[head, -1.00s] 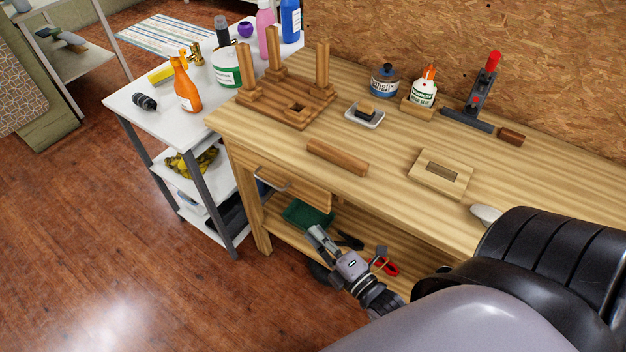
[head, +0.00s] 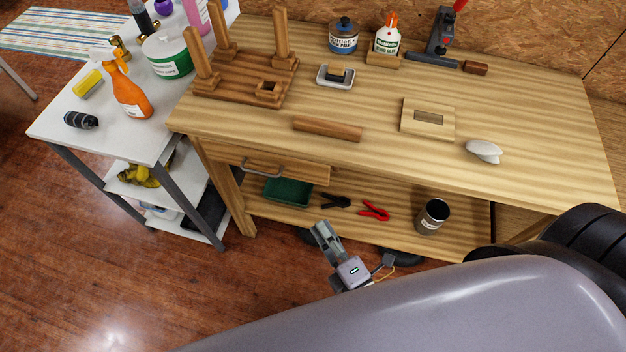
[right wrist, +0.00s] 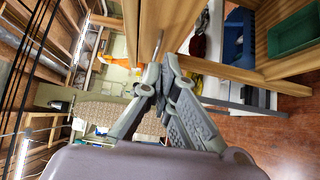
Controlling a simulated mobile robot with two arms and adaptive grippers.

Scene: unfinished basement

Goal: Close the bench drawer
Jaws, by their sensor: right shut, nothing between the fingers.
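The wooden bench (head: 400,165) has a drawer (head: 300,173) under the left part of its top, with a curved metal handle (head: 263,170). The drawer front is close under the bench edge; I cannot tell exactly how far it stands out. My right gripper (head: 321,230) is in front of the bench, below and right of the handle, apart from the drawer. In the right wrist view its fingers (right wrist: 160,92) are together and empty, with a thin metal piece, likely the handle (right wrist: 158,46), just beyond them. My left gripper is not in view.
The lower shelf holds a green bin (head: 289,191), black and red clamps (head: 374,211) and a can (head: 433,216). A white cart (head: 110,130) with a spray bottle (head: 130,96) stands close left of the bench. The floor (head: 120,270) at front left is clear.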

